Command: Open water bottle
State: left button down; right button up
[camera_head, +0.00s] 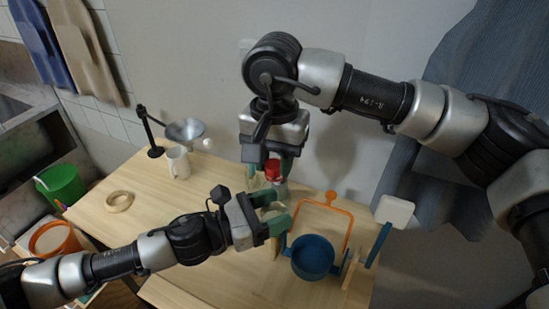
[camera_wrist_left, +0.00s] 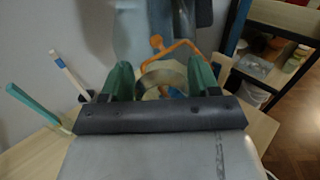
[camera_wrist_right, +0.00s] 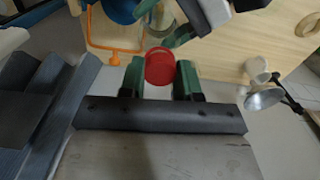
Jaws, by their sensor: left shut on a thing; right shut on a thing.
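The water bottle's red cap (camera_head: 273,167) is between the fingers of my right gripper (camera_head: 271,173), which reaches down from above and is shut on it. The cap also shows in the right wrist view (camera_wrist_right: 159,68) between the green fingertips. The clear bottle (camera_wrist_left: 163,77) is between the fingers of my left gripper (camera_wrist_left: 160,85), which comes in from the left and is shut on its body. In the head view my left gripper (camera_head: 275,213) is just below the cap. The bottle is mostly hidden there. Whether the cap is loose on the bottle cannot be told.
A blue pot (camera_head: 312,257) and an orange frame (camera_head: 338,212) stand close to the right of my left gripper. The table's left middle is clear.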

pick_arm(q)
jog(key=shift+s+d, duration=0.15)
jog(key=shift+s, duration=0.1)
pick_arm(e)
jog(key=shift+w+r, duration=0.1)
jog(key=shift+r, duration=0.1)
jog(key=shift+r, duration=0.65)
pick_arm(q)
jog(key=shift+w, duration=0.15)
pick_arm(e)
jog(key=shift+r, duration=0.35)
